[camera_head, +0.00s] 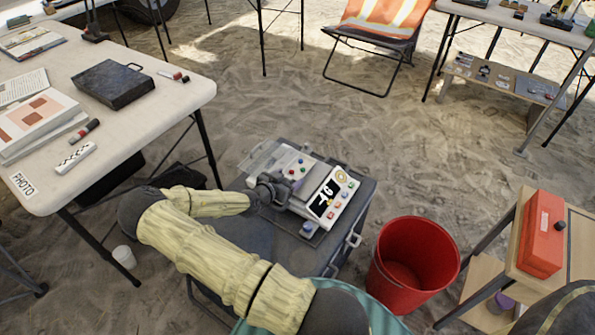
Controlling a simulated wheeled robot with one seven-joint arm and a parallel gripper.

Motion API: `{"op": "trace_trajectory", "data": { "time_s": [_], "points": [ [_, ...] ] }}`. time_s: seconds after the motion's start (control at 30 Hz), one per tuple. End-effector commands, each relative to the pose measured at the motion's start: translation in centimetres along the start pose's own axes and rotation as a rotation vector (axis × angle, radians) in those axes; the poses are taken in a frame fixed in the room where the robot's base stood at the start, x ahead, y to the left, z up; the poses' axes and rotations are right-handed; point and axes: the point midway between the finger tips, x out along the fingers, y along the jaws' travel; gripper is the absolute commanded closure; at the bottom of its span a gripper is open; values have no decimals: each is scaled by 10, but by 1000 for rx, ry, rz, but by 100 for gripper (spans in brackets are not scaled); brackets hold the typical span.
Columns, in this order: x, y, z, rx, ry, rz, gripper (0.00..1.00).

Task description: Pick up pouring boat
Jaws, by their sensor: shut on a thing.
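My gripper (283,187) is over the grey case-like stand in the middle, beside a white instrument (333,198) with a dark screen and coloured buttons. It is shut on a small greyish thing (297,184), mostly hidden by the fingers. It is too small here to tell its shape, or whether it is the pouring boat. I cannot tell whether it touches the instrument. No other thing in view is clearly a pouring boat. My arm reaches in from the bottom and covers part of the stand.
A clear flat tray (268,158) lies at the stand's back left. A red bucket (413,266) stands right of the stand. A white table (170,92) with a dark case (113,84) is at left. A red box (541,234) sits on a wooden stand at right. Open sand lies behind.

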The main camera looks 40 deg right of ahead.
Motion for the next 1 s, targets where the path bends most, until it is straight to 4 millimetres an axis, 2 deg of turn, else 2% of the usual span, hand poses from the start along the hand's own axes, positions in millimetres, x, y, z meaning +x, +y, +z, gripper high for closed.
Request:
{"op": "trace_trajectory", "data": {
  "time_s": [0.2, 0.33, 0.8, 1.0],
  "points": [
    [0, 0, -1, 0, 0, 0, 56],
    [-4, 0, -9, 2, 1, 0, 56],
    [-35, 0, -84, 2, 0, -1, 56],
    [-39, 0, -93, 0, 0, 0, 56]
  ]
}}
